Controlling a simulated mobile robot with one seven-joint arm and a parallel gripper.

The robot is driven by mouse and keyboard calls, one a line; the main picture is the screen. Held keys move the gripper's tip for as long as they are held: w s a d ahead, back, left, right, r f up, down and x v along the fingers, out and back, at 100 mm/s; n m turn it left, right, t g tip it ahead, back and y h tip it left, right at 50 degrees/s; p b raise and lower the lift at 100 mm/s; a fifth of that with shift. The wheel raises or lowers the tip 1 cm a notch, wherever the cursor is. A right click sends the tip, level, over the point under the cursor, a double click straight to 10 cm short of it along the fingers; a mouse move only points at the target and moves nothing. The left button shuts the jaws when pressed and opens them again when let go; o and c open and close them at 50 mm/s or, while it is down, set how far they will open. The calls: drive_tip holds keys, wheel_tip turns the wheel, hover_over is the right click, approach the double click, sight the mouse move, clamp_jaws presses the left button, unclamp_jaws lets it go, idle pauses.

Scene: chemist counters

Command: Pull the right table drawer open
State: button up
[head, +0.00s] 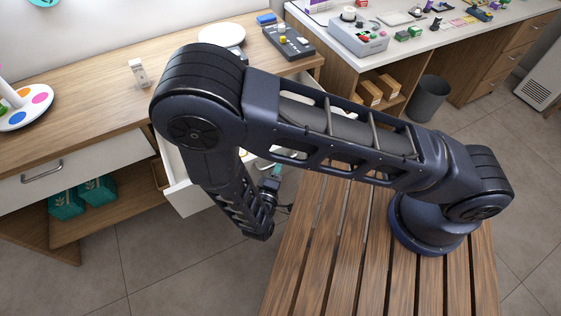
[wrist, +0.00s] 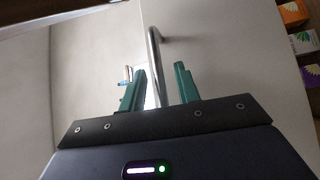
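The right table drawer (head: 180,192) is white and stands out from the wooden table, open, with part of its inside showing; my arm hides much of it in the head view. In the wrist view its pale front (wrist: 228,75) carries a metal bar handle (wrist: 154,45). My gripper (wrist: 162,72) has green fingers spread apart, one on each side of the handle. The bar runs nearer the left finger, with a visible gap to the right finger. Whether the left finger touches it I cannot tell. The handle is hidden in the head view.
The left drawer, with its handle (head: 41,172), is closed. Teal boxes (head: 66,203) stand on the shelf below. A slatted wooden bench (head: 325,250) lies under my arm, close to the open drawer.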

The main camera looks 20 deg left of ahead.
drive_tip(key=s+f, duration=0.1)
drive_tip(key=s, duration=0.8)
drive_tip(key=shift+s+f, duration=0.15)
drive_tip(key=shift+s, duration=0.1)
drive_tip(key=w+d+r+m+g+h, duration=0.3)
drive_tip(key=w+r+m+g+h, duration=0.45)
drive_tip(key=w+r, duration=0.6)
drive_tip(key=w+d+r+m+g+h, duration=0.3)
drive_tip(key=w+d+r+g, duration=0.5)
drive_tip(key=w+d+r, duration=0.5)
drive_tip(key=w+d+r+m+g+y, duration=0.1)
drive_tip(key=w+d+r+g+y, duration=0.2)
drive_tip(key=d, duration=0.4)
drive_tip(key=w+d+r+m+g+y, duration=0.1)
drive_tip(key=d+r+m+y, duration=0.1)
drive_tip(key=d+r, duration=0.3)
drive_tip(key=s+d+r+m+t+y, duration=0.1)
drive_tip(key=d+r, duration=0.3)
drive_tip(key=d, duration=0.4)
drive_tip(key=s+d+r+m+t+y, duration=0.2)
drive_tip(key=s+d+r+t+y, duration=0.1)
drive_tip(key=d, duration=0.5)
wheel_tip(320, 180, up, 2)
drive_tip(key=shift+s+d+r+t+y, duration=0.2)
drive_tip(key=shift+s+t+y, duration=0.15)
drive_tip(key=shift+s+y, duration=0.35)
